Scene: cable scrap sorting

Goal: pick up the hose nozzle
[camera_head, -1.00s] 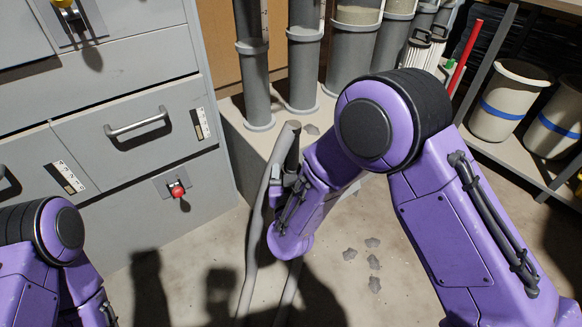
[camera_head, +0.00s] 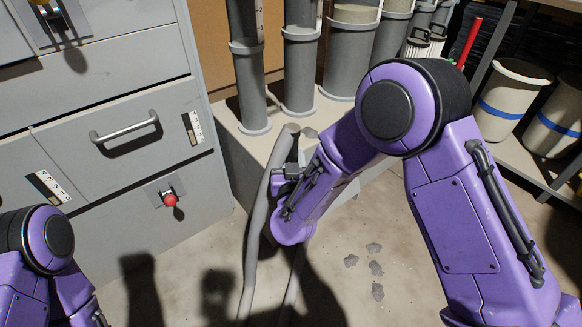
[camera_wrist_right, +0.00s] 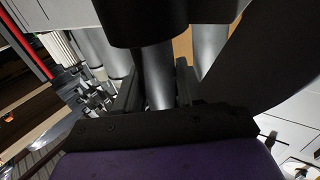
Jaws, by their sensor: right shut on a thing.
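The hose nozzle (camera_head: 289,132) is a grey tube end at the top of a grey hose (camera_head: 257,215). It stands nearly upright, slightly tilted, in front of the low ledge in the head view. My right gripper (camera_head: 291,170) is at the nozzle and shut on it, partly hidden by my own purple wrist. In the right wrist view, a grey cylinder (camera_wrist_right: 157,75) lies between the two dark fingers, with a dark rounded shape above it. I cannot tell which part of the nozzle that is. My left arm shows at the lower left, with its gripper out of view.
A grey drawer cabinet (camera_head: 95,85) with a red knob (camera_head: 170,199) stands at the left. Grey pipes (camera_head: 300,60) rise from a ledge (camera_head: 232,140) behind the nozzle. Bins with blue bands (camera_head: 503,108) sit on a shelf at the right. Several grey scraps (camera_head: 375,268) lie on the floor.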

